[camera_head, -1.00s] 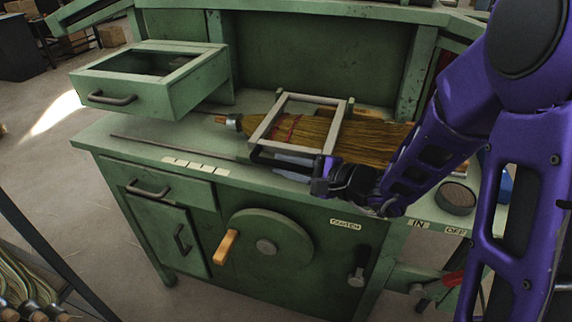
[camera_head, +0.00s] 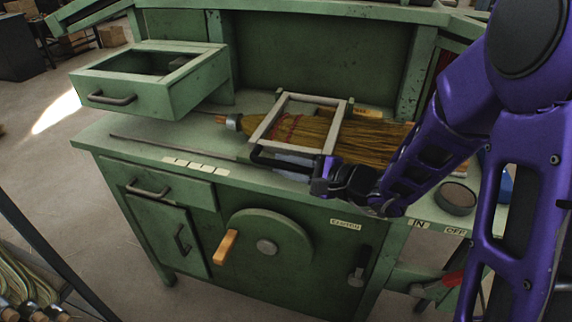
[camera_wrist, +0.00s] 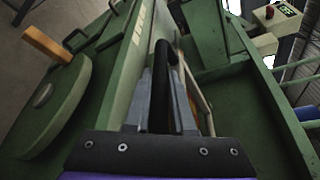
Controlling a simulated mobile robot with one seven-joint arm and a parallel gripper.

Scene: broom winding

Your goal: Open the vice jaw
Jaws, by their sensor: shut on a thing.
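The vice jaw (camera_head: 333,131) is a pale rectangular frame over the broom (camera_head: 372,136) on the green bench. A black bar handle (camera_head: 262,161) runs along its front edge. The broom's straw spreads to the right, with red stitching under the frame and a metal collar at left. My gripper (camera_head: 298,166) is at the bench's front edge, shut on the black handle. In the wrist view the grey fingers (camera_wrist: 163,98) close around the dark handle (camera_wrist: 167,55). The contact itself is partly hidden by the fingers, and my arm covers the broom's right end.
An open-topped green drawer box (camera_head: 150,88) stands out at upper left. A thin rod (camera_head: 170,146) lies on the bench. Below are a wheel with a wooden crank (camera_head: 226,247) and a lever (camera_head: 358,268). A round dark tin (camera_head: 456,197) sits at right.

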